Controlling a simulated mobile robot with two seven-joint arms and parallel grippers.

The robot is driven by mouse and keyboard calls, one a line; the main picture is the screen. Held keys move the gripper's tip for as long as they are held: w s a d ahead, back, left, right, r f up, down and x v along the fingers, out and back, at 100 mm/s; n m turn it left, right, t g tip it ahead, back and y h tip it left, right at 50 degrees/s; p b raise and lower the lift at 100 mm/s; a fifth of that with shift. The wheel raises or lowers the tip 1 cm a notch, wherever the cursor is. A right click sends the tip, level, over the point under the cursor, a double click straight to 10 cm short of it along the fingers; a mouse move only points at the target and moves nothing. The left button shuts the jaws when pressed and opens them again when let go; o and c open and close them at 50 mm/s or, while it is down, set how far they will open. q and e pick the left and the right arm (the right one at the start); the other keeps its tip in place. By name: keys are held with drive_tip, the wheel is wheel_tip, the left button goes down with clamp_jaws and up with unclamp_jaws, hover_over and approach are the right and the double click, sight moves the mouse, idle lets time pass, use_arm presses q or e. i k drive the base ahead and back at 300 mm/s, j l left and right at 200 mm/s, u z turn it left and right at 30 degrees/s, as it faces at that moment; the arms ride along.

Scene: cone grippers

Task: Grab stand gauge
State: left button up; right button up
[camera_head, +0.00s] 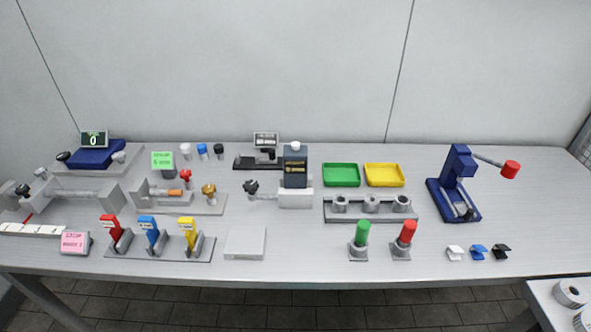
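No label marks a stand gauge, and several things could fit the name. At the back centre, a small grey device with a display (265,140) stands on a dark base (246,162). At the front right of centre, a green-handled piece (362,232) and a red-handled piece (407,232) stand upright in small grey holders. Neither of my grippers shows in the head view, and nothing is being held in sight.
Green (341,175) and yellow (384,175) trays lie at the back, behind a grey rack (331,212) with round sockets. A blue press-like device (455,165) with a red-ended lever stands at right. Fixtures crowd the left. The bare table (300,240) has room at front centre.

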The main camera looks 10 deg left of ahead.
sight(294, 163)
drive_tip(key=j+z, duration=0.7)
drive_tip(key=j, duration=0.1)
